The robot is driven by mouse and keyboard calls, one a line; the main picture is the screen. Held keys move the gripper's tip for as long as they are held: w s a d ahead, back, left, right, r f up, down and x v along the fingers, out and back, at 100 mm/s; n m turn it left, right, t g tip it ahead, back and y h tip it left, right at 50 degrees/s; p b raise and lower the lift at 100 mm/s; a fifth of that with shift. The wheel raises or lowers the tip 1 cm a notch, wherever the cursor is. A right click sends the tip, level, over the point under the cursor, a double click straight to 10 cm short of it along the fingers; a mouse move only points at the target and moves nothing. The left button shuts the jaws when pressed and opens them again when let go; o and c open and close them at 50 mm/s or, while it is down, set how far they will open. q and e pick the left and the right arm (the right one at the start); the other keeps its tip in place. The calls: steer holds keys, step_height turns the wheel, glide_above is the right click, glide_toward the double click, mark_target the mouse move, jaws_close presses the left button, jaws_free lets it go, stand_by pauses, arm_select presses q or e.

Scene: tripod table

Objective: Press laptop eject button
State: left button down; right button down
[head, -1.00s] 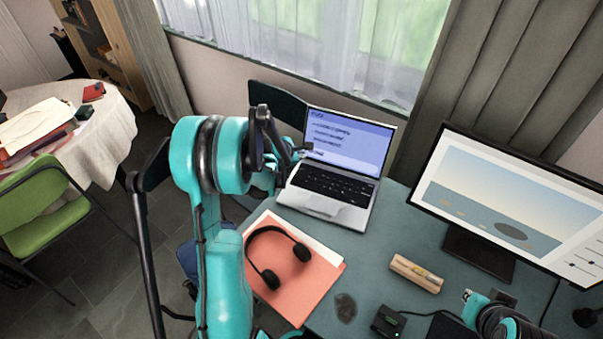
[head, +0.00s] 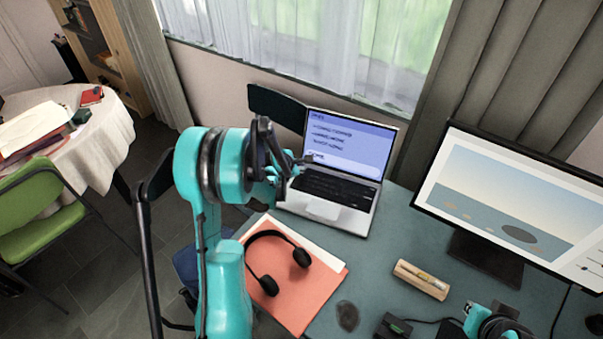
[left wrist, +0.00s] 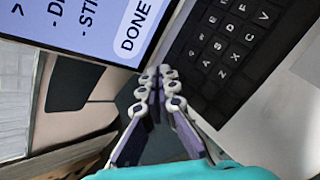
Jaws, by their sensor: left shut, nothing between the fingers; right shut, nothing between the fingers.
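The open grey laptop (head: 325,212) stands at the back of the desk, its lit blue screen (head: 350,142) showing lines of text. The left wrist view shows a highlighted DONE line (left wrist: 133,30) and the black keyboard (left wrist: 225,50). My left gripper (head: 308,158) is shut and empty at the laptop's left side, near where screen and keyboard meet. In the left wrist view its fingertips (left wrist: 163,72) are together at that corner; I cannot tell whether they touch. I cannot make out the eject button. Part of my right arm shows at bottom right, but its fingers are not visible.
Black headphones (head: 301,257) lie on an orange folder (head: 315,298) in front of the laptop. A wooden block (head: 421,280), a small black box (head: 392,326) and a large monitor (head: 515,205) are to the right. Teal desk (head: 385,250) is bare between laptop and block.

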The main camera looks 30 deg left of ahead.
arm_select(q)
steer(key=shift+f, duration=0.1)
stand_by(0.7)
steer(key=shift+f+b, duration=0.35)
steer(key=shift+b, duration=0.1)
steer(key=shift+f+b, duration=0.25)
steer(key=shift+b, duration=0.05)
stand_by(0.4)
steer(key=shift+r, duration=0.15)
steer(key=shift+r+p, duration=0.5)
steer(key=shift+r, duration=0.05)
step_height(320, 180, up, 5)
steer(key=p, duration=0.3)
stand_by(0.5)
stand_by(0.6)
